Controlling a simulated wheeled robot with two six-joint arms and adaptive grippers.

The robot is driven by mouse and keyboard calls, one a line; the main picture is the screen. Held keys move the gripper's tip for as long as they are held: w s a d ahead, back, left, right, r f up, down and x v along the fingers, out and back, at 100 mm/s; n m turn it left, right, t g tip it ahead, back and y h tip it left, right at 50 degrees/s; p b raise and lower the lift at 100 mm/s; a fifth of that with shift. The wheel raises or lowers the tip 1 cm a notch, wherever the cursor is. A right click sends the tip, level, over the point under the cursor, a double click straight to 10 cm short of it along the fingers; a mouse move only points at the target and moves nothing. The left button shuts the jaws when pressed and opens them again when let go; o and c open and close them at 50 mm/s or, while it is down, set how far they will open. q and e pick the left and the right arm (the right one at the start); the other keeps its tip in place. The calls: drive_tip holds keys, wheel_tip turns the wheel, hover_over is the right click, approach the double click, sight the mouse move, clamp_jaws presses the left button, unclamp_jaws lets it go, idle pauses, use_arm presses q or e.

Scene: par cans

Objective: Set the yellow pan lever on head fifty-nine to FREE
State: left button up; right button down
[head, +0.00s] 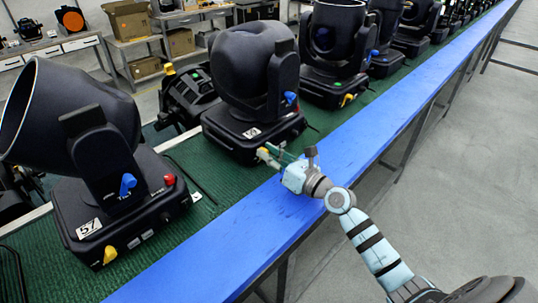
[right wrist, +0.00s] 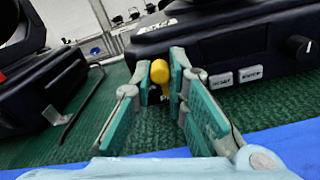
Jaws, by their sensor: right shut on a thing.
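Head fifty-nine (head: 245,65) is a black moving-head lamp in the middle of the head view, with a white number tag (head: 252,133) on its base. Its yellow pan lever (right wrist: 160,72) stands between my fingertips in the right wrist view, knob upward, at the base's lower front edge. My right gripper (head: 268,155) reaches over the blue rail from the right, and its teal fingers (right wrist: 165,88) are closed around the lever. The lever's foot is hidden by the fingers. White labels (right wrist: 235,76) on the base are too blurred to read surely. My left gripper is not in view.
A lamp tagged 57 (head: 90,170) stands at the left with its own yellow lever (head: 110,255) and a blue lever. More lamps stand in a row toward the back on the green mat (head: 205,205). The blue rail (head: 235,235) runs along the front; grey floor (head: 470,180) lies clear at right.

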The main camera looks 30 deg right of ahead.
drive_tip(key=shift+a+n, duration=0.15)
drive_tip(key=shift+n, duration=0.25)
drive_tip(key=shift+s+a+n, duration=0.1)
drive_tip(key=shift+a+n, duration=0.1)
drive_tip(key=shift+n, duration=0.7)
drive_tip(key=shift+s+a+f+n+b, duration=0.1)
drive_tip(key=shift+a+n+b, duration=0.1)
drive_tip(key=shift+n, duration=0.6)
drive_tip(key=shift+s+a+f+n+b, duration=0.1)
drive_tip(key=shift+a+n, duration=0.05)
drive_tip(key=shift+n, duration=0.65)
drive_tip(key=c, duration=1.6)
unclamp_jaws()
drive_tip(key=shift+w+a, duration=0.1)
drive_tip(key=v, duration=0.7)
drive_tip(key=shift+s, duration=0.35)
drive_tip(key=shift+w, duration=0.1)
